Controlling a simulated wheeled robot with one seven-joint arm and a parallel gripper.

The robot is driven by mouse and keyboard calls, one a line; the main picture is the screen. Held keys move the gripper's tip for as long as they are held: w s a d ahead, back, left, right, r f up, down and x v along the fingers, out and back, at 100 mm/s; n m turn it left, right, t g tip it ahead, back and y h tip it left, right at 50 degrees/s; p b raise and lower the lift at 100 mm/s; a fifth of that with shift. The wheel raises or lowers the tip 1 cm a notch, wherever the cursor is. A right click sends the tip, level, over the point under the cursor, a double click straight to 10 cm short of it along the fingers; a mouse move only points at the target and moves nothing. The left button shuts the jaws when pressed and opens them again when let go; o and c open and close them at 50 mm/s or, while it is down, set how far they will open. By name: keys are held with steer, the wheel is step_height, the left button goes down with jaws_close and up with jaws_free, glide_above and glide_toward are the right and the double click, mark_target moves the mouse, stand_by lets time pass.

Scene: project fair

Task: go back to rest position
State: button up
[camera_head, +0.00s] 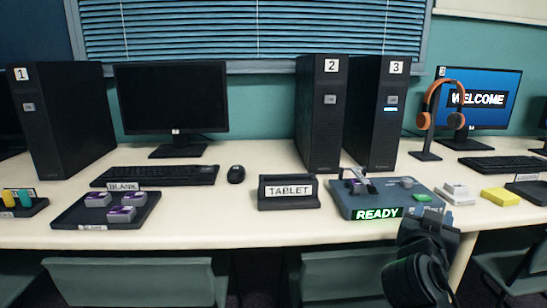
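My gripper (432,218) is at the lower right, at the table's front edge by the right corner of a grey-blue device with a lit "READY" sign (377,213). My black arm comes up from below it. The fingers are small and dark, and I cannot tell whether they are open or shut. I see no object clearly held in them. A small purple piece (355,187) sits on the device by a grey lever-like part.
A white table (270,226) carries a tray (70,217) with purple-topped blocks, a "TABLET" stand (289,205), a keyboard (155,175), a mouse (236,174), and a headphone stand (425,156). Tall computer towers (318,120) stand behind. Chairs (130,282) are in front.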

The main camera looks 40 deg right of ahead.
steer(key=s+a+f+n+t+y, duration=0.3)
steer(key=a+f+n+t+y, duration=0.45)
steer(key=a+f+n, duration=0.6)
steer(key=s+a+t+y, duration=0.1)
steer(key=s+a+y, duration=0.35)
steer(key=a, duration=0.35)
steer(key=s+a+t+y, duration=0.1)
steer(key=s+a+y, duration=0.2)
steer(key=s+a, duration=0.4)
steer(key=s+a+r+n+y, duration=0.1)
steer(key=s+a+r+y, duration=0.1)
steer(key=s+a+r, duration=0.35)
step_height(320, 180, up, 18)
steer(key=s+p, duration=0.2)
steer(key=p, duration=1.8)
steer(key=shift+s+r, duration=0.15)
steer(key=shift+r, duration=0.05)
steer(key=shift+o, duration=0.4)
